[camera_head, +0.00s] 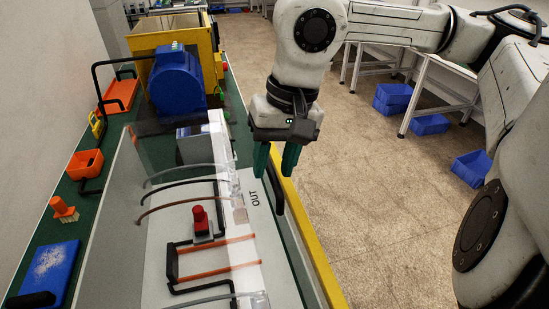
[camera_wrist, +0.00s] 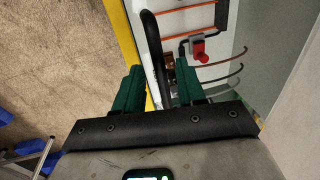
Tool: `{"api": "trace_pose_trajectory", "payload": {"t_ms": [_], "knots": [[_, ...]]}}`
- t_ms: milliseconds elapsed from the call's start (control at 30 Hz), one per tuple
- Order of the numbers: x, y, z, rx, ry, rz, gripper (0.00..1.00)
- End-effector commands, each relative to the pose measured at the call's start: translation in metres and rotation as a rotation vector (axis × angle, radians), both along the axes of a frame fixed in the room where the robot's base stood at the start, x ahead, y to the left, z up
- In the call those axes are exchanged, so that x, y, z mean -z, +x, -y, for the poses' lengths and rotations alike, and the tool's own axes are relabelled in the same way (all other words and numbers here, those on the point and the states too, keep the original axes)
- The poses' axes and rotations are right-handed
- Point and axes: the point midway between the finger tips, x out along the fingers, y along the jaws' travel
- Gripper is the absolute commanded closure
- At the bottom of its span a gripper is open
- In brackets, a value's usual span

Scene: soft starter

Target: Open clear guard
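The clear guard (camera_head: 165,165) is a see-through pane over the white panel marked OUT (camera_head: 255,200) in the head view. Clear brackets (camera_head: 237,203) sit along its right side. A black bar handle (camera_head: 279,192) runs along the panel's right edge; it also shows in the wrist view (camera_wrist: 153,40). My gripper (camera_head: 276,163) has two green fingers and is above the handle's far end. In the wrist view the fingers (camera_wrist: 158,88) are apart, with the handle between them and a gap on either side. Whether either finger touches the handle is unclear.
A red button (camera_head: 200,218), curved wires and orange rods (camera_head: 217,270) lie behind the pane. A blue motor (camera_head: 177,82) stands at the back. Open floor (camera_head: 370,200) lies right of the yellow bench edge.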

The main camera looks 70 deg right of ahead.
Motion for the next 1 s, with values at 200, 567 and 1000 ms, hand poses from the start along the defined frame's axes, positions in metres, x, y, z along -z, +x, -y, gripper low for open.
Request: {"api": "trace_pose_trajectory", "payload": {"t_ms": [200,567,1000], "knots": [[-0.0003,0.0,0.0001,0.0,0.0,0.0,0.82],[-0.0004,0.0,0.0001,0.0,0.0,0.0,1.0],[-0.0047,0.0011,-0.0004,0.0,0.0,0.0,1.0]]}}
